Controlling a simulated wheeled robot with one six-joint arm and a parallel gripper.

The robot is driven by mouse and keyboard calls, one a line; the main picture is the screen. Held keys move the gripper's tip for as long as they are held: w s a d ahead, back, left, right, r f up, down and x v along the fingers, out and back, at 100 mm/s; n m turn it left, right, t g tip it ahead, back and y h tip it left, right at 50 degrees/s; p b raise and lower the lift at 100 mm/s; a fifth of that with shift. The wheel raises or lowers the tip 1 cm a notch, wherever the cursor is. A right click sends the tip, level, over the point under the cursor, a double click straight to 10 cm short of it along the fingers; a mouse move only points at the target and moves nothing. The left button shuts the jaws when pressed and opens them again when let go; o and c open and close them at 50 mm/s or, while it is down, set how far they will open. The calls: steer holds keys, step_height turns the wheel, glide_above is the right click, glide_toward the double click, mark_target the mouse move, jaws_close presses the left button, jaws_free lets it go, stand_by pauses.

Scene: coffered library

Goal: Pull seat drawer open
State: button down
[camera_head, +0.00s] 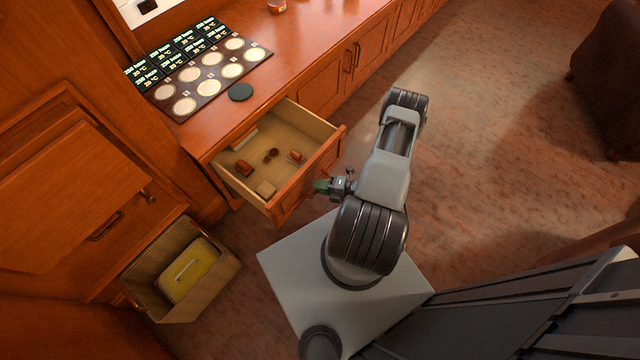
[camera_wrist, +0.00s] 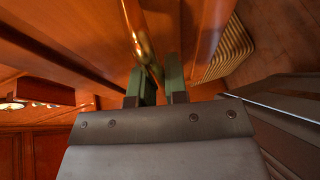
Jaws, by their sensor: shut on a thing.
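The wooden drawer (camera_head: 300,183) stands pulled out from the cabinet below the counter in the head view, its inside in sight. Several small items lie in it, among them brown-red pieces (camera_head: 243,168) and a pale block (camera_head: 265,189). My gripper (camera_head: 322,186) is at the outer face of the drawer front. In the wrist view its green fingers (camera_wrist: 160,82) are shut on a brass handle (camera_wrist: 143,46). The handle is hidden in the head view.
A woven basket (camera_head: 221,275) with a yellow lidded box (camera_head: 188,268) stands on the floor left of the drawer. The counter (camera_head: 300,45) holds a board of pale discs (camera_head: 210,72) and a dark round disc (camera_head: 241,92). Open floor (camera_head: 480,150) lies to the right.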

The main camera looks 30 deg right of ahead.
steer(key=shift+d, duration=0.1)
steer(key=c, duration=1.2)
jaws_free()
steer(key=shift+o, duration=0.2)
steer(key=p+v, duration=0.1)
steer(key=v, duration=1.2)
steer(key=shift+s+d, duration=0.25)
steer(key=shift+r, duration=0.15)
